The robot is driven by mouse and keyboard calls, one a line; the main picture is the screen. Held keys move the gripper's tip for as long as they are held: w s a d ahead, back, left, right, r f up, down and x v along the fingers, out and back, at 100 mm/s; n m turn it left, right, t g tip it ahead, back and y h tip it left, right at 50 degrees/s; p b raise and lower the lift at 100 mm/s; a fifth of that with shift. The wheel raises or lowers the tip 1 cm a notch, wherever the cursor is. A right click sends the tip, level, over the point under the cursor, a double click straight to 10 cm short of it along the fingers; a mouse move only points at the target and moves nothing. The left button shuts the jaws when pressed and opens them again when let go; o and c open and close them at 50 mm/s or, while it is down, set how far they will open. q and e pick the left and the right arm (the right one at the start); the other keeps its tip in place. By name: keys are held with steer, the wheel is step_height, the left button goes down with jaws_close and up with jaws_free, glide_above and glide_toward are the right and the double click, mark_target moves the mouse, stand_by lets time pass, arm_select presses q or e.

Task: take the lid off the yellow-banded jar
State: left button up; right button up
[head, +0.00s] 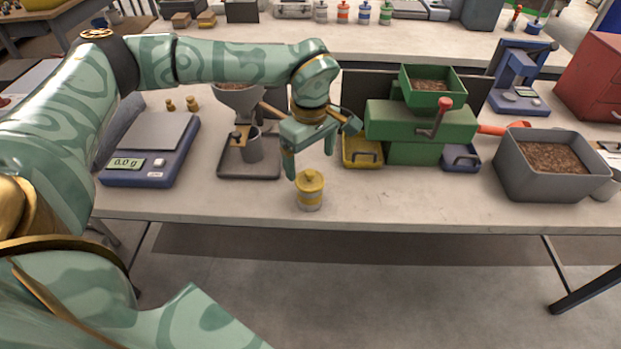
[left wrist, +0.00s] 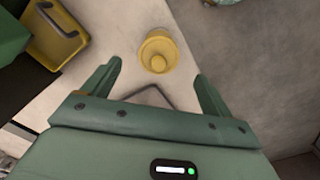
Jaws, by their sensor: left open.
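The yellow-banded jar (head: 310,199) stands upright near the front edge of the bench, with its yellow knobbed lid (head: 309,181) on top. The left wrist view looks down on the yellow lid (left wrist: 158,53), which lies ahead of the fingertips and roughly between their lines. My left gripper (head: 312,165) is open and empty, behind and above the jar in the head view. Its two fingers also show spread apart in the left wrist view (left wrist: 157,72). No contact with the lid is visible. My right gripper is not in view.
A blue scale (head: 150,150) reading 0.0 g stands at left. A grey tray (head: 249,171) holds a grey cup under a funnel. A green machine (head: 420,127) with a yellow bin (head: 362,151) stands right of the gripper. A grey pellet tub (head: 551,190) is at right. Bench around the jar is clear.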

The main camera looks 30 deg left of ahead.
mark_target(310, 172)
arm_select(q)
step_height(310, 172, down, 5)
steer(key=shift+w+a+f+b, duration=0.1)
steer(key=shift+w+f+b, duration=0.05)
steer(key=shift+b, duration=0.65)
steer(key=c, duration=1)
